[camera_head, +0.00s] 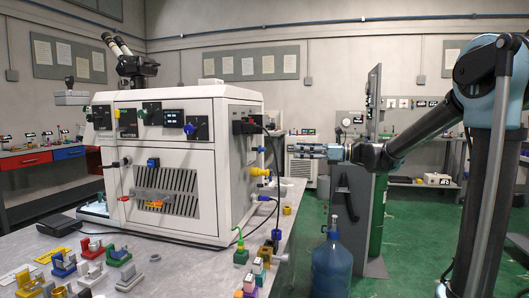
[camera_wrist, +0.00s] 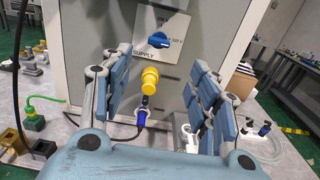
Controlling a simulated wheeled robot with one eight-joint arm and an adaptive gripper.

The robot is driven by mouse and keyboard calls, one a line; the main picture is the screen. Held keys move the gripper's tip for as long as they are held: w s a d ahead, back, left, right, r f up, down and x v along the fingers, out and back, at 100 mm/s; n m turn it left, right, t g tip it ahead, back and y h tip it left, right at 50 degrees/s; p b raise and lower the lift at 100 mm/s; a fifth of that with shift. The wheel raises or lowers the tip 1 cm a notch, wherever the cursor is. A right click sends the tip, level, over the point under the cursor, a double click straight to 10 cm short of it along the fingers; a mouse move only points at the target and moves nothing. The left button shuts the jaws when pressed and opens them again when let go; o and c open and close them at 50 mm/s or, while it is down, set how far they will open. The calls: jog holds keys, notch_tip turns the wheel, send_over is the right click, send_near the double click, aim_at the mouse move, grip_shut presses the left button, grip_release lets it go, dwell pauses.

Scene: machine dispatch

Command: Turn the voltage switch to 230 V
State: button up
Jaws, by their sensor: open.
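The white machine (camera_head: 165,215) stands on the bench. A blue rotary knob (camera_wrist: 158,40), which looks like the voltage switch, sits on a pale label plate on its right side; its bar looks roughly horizontal. It also shows small in the head view (camera_head: 258,149). My gripper (camera_head: 303,151) is open and empty, apart from the machine and facing that side. In the wrist view my gripper's two fingers (camera_wrist: 155,75) stand wide apart, with the knob beyond and between them.
A yellow connector (camera_wrist: 150,78) sticks out just below the knob, with a blue plug (camera_wrist: 140,117) and cable under it. Coloured blocks and fixtures (camera_head: 62,265) crowd the bench front. A blue water bottle (camera_head: 332,265) stands beyond the bench's right edge.

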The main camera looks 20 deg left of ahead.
aim_at(265, 148)
jog(key=a, duration=0.5)
jog(key=s+a, duration=0.1)
jog(key=a, duration=0.9)
jog(key=shift+s+a, duration=0.15)
jog(key=shift+s, duration=0.2)
jog(key=c, duration=1.1)
